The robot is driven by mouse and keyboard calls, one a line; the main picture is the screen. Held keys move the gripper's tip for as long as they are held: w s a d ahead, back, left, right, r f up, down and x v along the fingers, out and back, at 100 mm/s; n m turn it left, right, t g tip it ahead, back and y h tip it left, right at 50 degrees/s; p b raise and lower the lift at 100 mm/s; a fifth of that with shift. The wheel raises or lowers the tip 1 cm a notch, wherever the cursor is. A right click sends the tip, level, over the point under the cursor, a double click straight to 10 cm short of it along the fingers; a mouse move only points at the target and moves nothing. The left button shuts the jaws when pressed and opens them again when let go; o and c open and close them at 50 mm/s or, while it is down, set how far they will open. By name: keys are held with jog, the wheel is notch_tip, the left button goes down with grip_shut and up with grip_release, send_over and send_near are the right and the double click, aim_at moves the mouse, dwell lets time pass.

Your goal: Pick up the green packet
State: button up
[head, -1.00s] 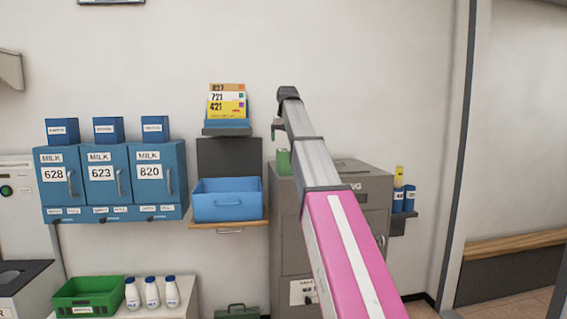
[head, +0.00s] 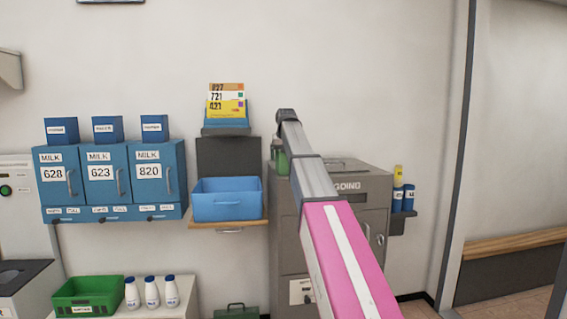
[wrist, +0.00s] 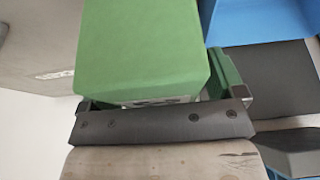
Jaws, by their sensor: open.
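The green packet (head: 282,162) stands on top of the grey cabinet, partly hidden behind my gripper (head: 277,147) in the head view. In the wrist view the packet (wrist: 140,50) is large and close, filling the upper left and middle. My gripper (wrist: 163,100) is open, its dark crossbar below the packet and a finger toward each side of it. Whether the fingers touch the packet cannot be told. Another piece of green (wrist: 222,72) shows beside the packet at the right finger; I cannot tell what it belongs to.
The grey cabinet (head: 350,185) stands below my arm. A blue bin (head: 228,205) is on a wooden shelf to its left, under a card holder (head: 226,123). Blue milk boxes (head: 110,178) hang further left. A small shelf with blue containers (head: 403,198) is at the right.

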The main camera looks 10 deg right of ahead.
jog(key=shift+f, duration=0.15)
jog(key=c, duration=1.2)
jog(key=shift+o, duration=0.2)
